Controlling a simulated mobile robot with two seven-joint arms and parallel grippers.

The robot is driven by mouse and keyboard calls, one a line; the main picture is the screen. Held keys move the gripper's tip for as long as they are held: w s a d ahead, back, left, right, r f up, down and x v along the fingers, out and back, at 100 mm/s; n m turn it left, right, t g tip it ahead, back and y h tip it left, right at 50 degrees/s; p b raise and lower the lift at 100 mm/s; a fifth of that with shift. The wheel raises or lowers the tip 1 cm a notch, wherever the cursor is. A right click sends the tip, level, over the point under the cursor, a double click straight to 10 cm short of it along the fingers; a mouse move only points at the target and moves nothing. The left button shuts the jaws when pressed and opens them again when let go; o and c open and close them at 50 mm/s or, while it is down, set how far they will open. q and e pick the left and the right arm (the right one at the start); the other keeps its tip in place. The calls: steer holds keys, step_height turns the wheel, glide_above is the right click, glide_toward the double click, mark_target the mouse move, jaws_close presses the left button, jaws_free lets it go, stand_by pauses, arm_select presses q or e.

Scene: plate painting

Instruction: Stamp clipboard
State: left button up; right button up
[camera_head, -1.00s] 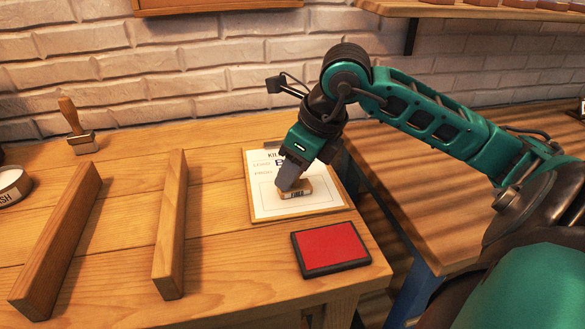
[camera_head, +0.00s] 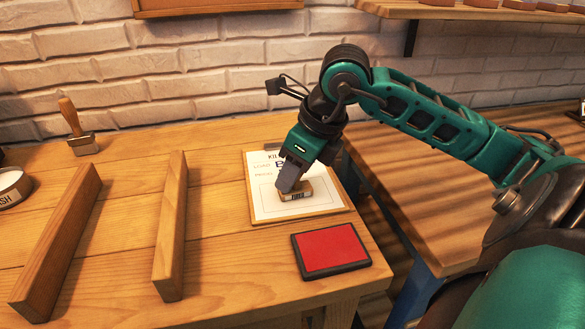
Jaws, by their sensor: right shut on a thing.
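The clipboard (camera_head: 262,209) lies on the wooden table with a white printed sheet on it. My right gripper (camera_head: 288,188) is shut on a small wooden stamp (camera_head: 296,194) with a dark-lettered label. The stamp is over the lower middle of the sheet and looks to be on or just above the paper; its underside is hidden. The gripper and arm cover part of the sheet's print. A red ink pad (camera_head: 330,248) in a black case lies in front of the clipboard, near the table's right edge. My left gripper is not in view.
Two wooden bars (camera_head: 172,225) (camera_head: 60,240) lie on the table left of the clipboard. A wooden-handled brush-like tool (camera_head: 80,137) stands at the back left. A white labelled jar (camera_head: 12,188) is at the left edge. A gap separates this table from another at right.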

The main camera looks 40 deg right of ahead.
steer(key=shift+r+p, duration=2.3)
steer(key=shift+r, duration=1.15)
steer(key=shift+w, duration=0.1)
